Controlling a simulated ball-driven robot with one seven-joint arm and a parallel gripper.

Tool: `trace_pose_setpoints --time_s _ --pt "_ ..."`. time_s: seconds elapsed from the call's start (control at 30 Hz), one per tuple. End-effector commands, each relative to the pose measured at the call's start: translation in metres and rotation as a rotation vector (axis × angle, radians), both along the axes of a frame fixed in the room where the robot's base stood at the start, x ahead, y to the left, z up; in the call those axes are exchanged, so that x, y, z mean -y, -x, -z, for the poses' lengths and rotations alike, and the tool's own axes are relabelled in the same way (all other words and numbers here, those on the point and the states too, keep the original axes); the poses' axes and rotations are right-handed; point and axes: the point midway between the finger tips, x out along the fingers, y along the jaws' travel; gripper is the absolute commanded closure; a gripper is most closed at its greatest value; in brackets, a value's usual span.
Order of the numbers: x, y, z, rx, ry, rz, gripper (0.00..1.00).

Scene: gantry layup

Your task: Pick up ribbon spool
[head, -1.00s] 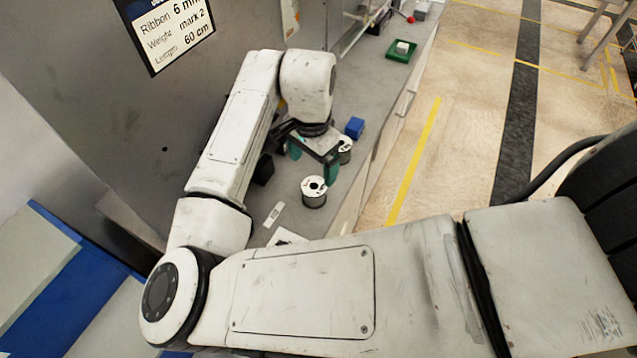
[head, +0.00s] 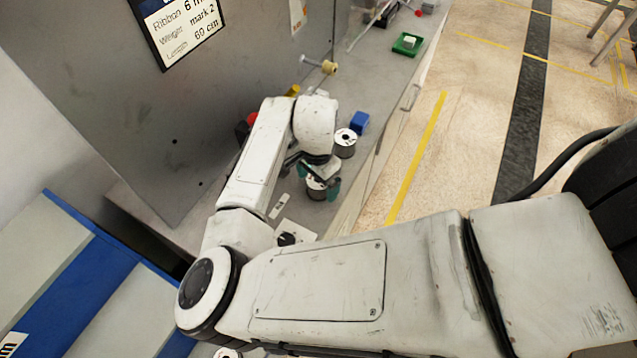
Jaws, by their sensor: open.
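Two white-topped ribbon spools with dark sides stand on the grey bench (head: 372,88). The nearer spool (head: 316,184) is partly hidden by my gripper (head: 318,186). The farther spool (head: 345,144) stands just behind and to the right, clear of the gripper. My gripper has green fingers and is open. It is over or around the nearer spool, with one finger at the spool's right side. I cannot tell whether the fingers touch it.
A blue block (head: 359,122) sits past the farther spool. A green tray (head: 407,45) with a pale block is at the back. A yellow spool (head: 329,67) sticks out from the grey panel (head: 215,90). A white card (head: 296,234) lies nearer me.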

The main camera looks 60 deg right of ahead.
Motion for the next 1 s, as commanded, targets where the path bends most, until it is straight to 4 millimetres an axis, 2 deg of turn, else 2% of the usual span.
trace_pose_setpoints --time_s 0.07,0.7,1.0 --pt "0.0001 0.0000 -0.0001 0.000 0.000 0.000 0.08" --pt "0.0001 -0.0001 -0.0006 0.000 0.000 0.000 0.69" --pt "0.0002 -0.0001 -0.0022 0.000 0.001 0.000 0.71"
